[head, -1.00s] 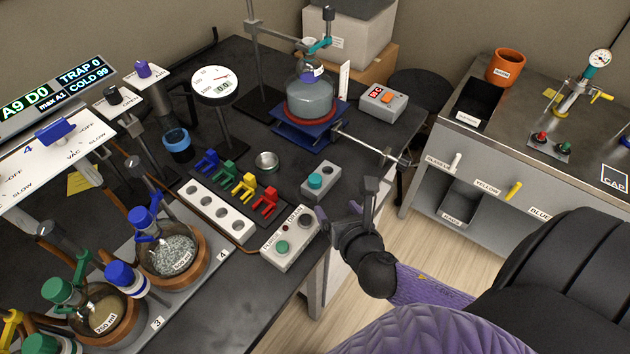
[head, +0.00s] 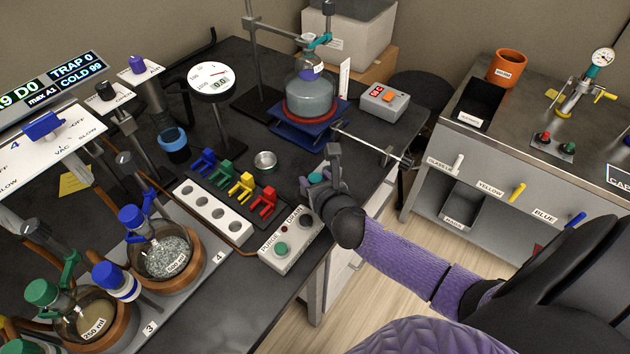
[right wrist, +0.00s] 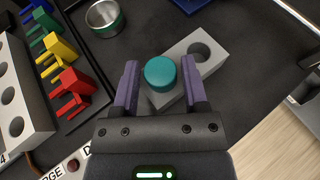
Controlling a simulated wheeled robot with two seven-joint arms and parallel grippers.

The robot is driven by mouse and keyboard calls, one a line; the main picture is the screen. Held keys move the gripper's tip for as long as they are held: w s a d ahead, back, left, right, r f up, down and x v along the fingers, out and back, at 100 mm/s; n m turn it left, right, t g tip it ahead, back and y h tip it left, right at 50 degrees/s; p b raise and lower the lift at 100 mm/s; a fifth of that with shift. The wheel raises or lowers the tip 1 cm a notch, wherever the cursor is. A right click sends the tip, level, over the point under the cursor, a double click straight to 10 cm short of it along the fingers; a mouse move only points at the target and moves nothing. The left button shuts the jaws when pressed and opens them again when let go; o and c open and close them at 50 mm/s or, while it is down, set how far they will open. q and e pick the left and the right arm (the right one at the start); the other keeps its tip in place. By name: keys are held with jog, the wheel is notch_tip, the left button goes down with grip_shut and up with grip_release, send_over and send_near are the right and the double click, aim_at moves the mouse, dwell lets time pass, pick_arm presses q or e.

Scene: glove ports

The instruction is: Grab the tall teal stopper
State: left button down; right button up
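The teal stopper (right wrist: 160,73) sits in one hole of a small grey two-hole block (right wrist: 188,62) on the dark bench; the block's other hole is empty. In the head view the stopper (head: 315,178) is partly hidden by my right gripper (head: 312,187). In the right wrist view my right gripper (right wrist: 160,88) is open, with one purple finger on each side of the stopper and gaps showing beside it. I cannot tell how high the fingertips are relative to it. My left gripper is not in view.
Blue, green, yellow and red clips (head: 264,201) stand left of the block, with a small metal dish (head: 265,162) near them. A PURGE/DRAIN button box (head: 292,243) lies close in front, and the bench edge is just right. A flask (head: 311,95) stands behind.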

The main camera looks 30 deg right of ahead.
grip_shut()
jog(key=shift+r, duration=0.1)
